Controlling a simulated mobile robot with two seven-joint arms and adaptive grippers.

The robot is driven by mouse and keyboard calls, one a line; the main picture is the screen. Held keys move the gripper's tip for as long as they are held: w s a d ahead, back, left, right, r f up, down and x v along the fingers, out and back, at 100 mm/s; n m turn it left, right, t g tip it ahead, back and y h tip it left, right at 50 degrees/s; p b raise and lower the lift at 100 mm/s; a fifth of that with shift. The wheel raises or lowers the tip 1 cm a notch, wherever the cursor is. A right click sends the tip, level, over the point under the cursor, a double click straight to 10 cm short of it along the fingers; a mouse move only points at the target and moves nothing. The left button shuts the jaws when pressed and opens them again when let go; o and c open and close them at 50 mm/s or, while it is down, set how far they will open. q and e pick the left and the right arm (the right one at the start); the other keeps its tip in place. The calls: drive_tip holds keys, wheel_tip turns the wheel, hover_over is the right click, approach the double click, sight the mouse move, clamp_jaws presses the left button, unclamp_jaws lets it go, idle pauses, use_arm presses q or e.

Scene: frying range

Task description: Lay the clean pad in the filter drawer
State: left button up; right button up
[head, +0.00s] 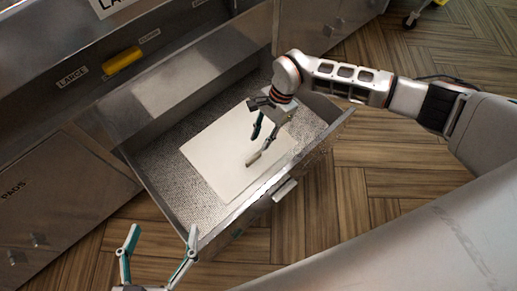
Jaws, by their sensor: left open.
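The filter drawer (168,192) is pulled out, with a speckled grey mesh-like bottom. A white rectangular pad (215,155) appears to lie flat in it, with mesh showing around it. My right gripper (252,151) is over the right part of the pad, with its fingers apart and nothing between them. It hides part of the pad, and I cannot tell whether the fingertips touch it. My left gripper (163,236) is open and empty at the bottom left, in front of the drawer's near left corner.
The drawer's front wall has a handle (285,190). A cabinet door marked "PADS" (14,190) is at the left. Wooden floor (390,160) is clear at the right.

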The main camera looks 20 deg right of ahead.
use_arm(q)
drive_tip(key=shift+s+a+f+g+p, duration=0.2)
drive_tip(key=shift+s+f, duration=0.15)
drive_tip(key=shift+f, duration=0.2)
drive_tip(key=shift+s+a+f+g+p, duration=0.1)
drive_tip(key=shift+s+f+g, duration=0.15)
drive_tip(key=shift+f, duration=0.3)
use_arm(e)
drive_tip(key=v, duration=0.3)
drive_tip(key=shift+d+r, duration=0.1)
drive_tip(key=shift+r, duration=0.05)
use_arm(q)
drive_tip(key=shift+w+r, duration=0.1)
drive_tip(key=shift+r, duration=0.15)
